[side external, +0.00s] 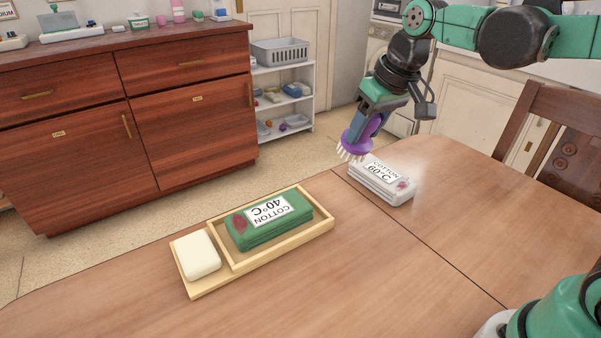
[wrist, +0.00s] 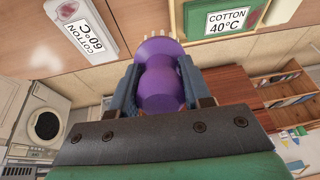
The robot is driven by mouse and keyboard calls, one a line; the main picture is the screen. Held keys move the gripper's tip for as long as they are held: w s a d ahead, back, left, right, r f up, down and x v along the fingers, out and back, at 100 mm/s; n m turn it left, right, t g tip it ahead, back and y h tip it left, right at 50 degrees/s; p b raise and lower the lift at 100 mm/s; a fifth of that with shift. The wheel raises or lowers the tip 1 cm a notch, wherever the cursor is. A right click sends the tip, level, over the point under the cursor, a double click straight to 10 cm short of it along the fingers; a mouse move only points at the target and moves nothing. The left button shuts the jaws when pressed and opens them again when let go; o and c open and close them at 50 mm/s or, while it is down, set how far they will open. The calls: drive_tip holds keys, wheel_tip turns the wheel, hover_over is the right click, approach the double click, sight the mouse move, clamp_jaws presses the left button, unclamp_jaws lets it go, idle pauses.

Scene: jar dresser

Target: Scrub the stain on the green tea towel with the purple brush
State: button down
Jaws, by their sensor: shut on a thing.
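My gripper (wrist: 161,88) is shut on the purple brush (wrist: 160,72), and the brush also shows in the side external view (side external: 358,138) with its white bristles angled down. It is in the air beside the white towel, towards the far table edge. The folded green tea towel (side external: 268,229) lies in a wooden tray (side external: 325,226) to the left, apart from the brush. Its label reads COTTON 40°C, and a dark red stain (side external: 239,223) is at its left end. The green towel is partly visible at the top of the wrist view (wrist: 204,20).
A folded white towel (side external: 384,186) labelled COTTON 60°C, with a reddish stain, lies on the table (side external: 380,265). A cream soap bar (side external: 195,255) sits at the tray's left end. A wooden chair (side external: 560,130) stands at the right. The front of the table is clear.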

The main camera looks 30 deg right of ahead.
drive_tip(key=shift+w+a, duration=0.1)
drive_tip(key=w+a+r+g, duration=0.2)
drive_tip(key=w+a+r, duration=0.1)
drive_tip(key=w+a, duration=0.4)
drive_tip(key=a+f+g, duration=0.2)
drive_tip(key=a+f, duration=0.4)
drive_tip(key=a, duration=0.2)
drive_tip(key=shift+s+a+h, duration=0.15)
drive_tip(key=shift+a+h, duration=0.1)
drive_tip(key=shift+h, duration=0.15)
drive_tip(key=shift+r, duration=0.1)
